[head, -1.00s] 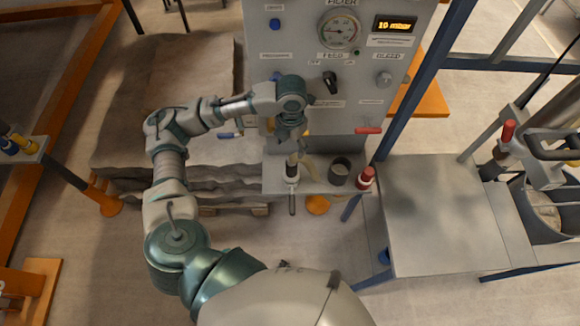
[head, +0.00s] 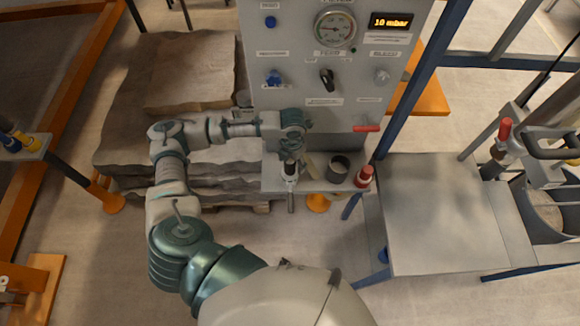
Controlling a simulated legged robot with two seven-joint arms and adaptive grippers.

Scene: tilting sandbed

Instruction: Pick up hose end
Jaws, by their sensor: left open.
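The hose end (head: 290,177), a dark and pale fitting with a metal tube pointing down, stands upright in the small grey shelf at the front of the panel. My left gripper (head: 290,156) is open and sits right at the top of the hose end, pointing down. The hand hides the upper part of the fitting, so I cannot tell whether the fingers touch it. My right gripper is not in view.
The control panel (head: 290,95), with a gauge, rises behind. A bare grey table (head: 440,215) lies to the right.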

